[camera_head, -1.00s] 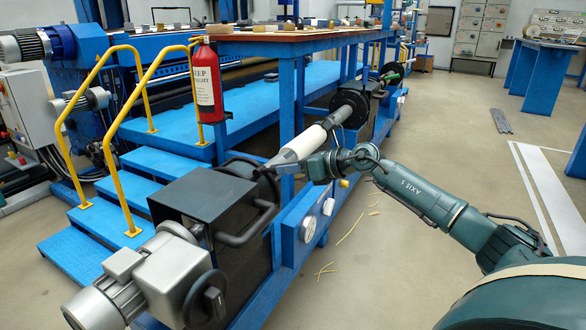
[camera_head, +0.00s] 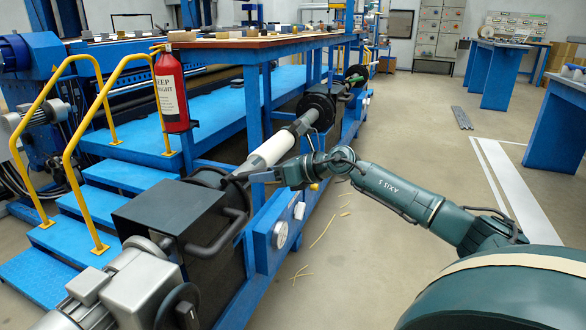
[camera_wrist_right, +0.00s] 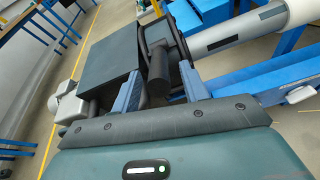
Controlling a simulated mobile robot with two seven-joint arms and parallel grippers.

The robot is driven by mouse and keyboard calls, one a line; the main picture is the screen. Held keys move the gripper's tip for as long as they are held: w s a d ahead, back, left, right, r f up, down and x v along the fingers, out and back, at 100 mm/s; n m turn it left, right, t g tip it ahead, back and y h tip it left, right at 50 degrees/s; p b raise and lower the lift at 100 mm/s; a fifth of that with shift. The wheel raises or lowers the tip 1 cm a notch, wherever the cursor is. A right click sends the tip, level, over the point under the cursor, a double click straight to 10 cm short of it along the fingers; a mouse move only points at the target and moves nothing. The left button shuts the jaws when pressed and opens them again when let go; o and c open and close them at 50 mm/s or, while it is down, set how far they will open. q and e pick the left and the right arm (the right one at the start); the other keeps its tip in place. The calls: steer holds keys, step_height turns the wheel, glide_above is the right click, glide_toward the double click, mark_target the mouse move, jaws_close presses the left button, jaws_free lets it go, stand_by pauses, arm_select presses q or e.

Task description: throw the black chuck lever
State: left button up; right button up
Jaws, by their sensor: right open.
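The black chuck lever (camera_head: 222,238) is a bent dark handle on the side of the dark headstock box (camera_head: 165,222). In the right wrist view the lever (camera_wrist_right: 159,68) shows in the gap between my right gripper's fingers, with its thick dark grip pointing toward the palm. My right gripper (camera_head: 260,176) is open and empty, beside the chuck end of the white roll (camera_head: 272,148). In the head view it is above and right of the lever, apart from it in the picture. Its two blue-grey fingers (camera_wrist_right: 161,78) show in the wrist view. My left gripper is out of view.
A grey motor with a handwheel (camera_head: 178,306) is at the near end of the headstock. The blue machine frame (camera_head: 262,226) with round gauges runs below my right gripper. Yellow handrails (camera_head: 72,150), blue steps and a red extinguisher (camera_head: 171,92) stand left. Open floor lies right.

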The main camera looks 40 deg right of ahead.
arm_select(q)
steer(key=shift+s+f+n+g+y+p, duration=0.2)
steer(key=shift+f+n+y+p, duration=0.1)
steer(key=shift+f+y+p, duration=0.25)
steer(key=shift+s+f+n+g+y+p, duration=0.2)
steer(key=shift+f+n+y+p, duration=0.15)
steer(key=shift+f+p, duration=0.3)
arm_select(e)
steer(key=v, duration=1)
steer(key=shift+s+d+r, duration=0.15)
steer(key=shift+s+r, duration=0.05)
steer(key=shift+s, duration=0.15)
